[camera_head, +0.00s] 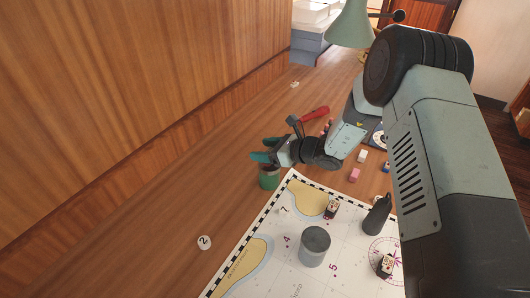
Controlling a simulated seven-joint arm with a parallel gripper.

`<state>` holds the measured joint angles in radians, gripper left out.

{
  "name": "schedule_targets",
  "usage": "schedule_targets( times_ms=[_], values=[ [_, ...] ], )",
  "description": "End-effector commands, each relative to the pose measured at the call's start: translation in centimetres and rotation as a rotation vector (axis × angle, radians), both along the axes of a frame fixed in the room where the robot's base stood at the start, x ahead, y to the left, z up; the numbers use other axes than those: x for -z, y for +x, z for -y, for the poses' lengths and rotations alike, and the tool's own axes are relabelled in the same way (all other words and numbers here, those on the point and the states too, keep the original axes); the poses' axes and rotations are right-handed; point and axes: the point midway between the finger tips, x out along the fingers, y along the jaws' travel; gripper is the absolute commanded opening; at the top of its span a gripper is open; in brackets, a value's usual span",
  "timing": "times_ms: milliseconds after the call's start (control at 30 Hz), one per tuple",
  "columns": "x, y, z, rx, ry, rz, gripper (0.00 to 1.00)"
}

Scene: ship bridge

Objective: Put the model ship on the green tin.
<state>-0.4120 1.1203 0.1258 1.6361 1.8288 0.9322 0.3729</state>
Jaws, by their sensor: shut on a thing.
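The green tin (268,181) stands upright on the wooden surface at the upper left corner of the chart. My gripper (261,149) is just above the tin, its two teal fingers pointing left. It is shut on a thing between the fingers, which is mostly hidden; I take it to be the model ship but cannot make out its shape. From this angle I cannot tell whether the held thing touches the tin's top.
The chart (295,250) carries a grey cylinder (314,247), a dark bottle-like object (377,215) and small dark, white-and-red pieces (332,209). A red-handled tool (315,114) lies behind my gripper. A white numbered disc (204,242) lies left. A wooden wall rises at left.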

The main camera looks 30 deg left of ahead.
Motion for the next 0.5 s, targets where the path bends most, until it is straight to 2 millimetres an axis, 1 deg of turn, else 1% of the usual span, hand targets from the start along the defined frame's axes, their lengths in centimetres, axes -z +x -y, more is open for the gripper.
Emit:
schedule_targets(
  times_ms=[33,100,300,433,467,500],
  values=[
    [0.87,-0.1,-0.05,-0.001,-0.001,-0.002,0.36],
    [1.28,-0.06,-0.05,-0.001,0.0,0.0,0.36],
    [1.24,-0.03,-0.04,0.0,0.001,0.001,0.36],
    [1.59,-0.03,-0.02,0.0,0.001,-0.001,0.36],
    [1.57,-0.03,-0.03,0.0,0.001,0.0,0.69],
    [1.55,-0.03,-0.03,0.0,0.001,0.0,0.75]
  ],
)
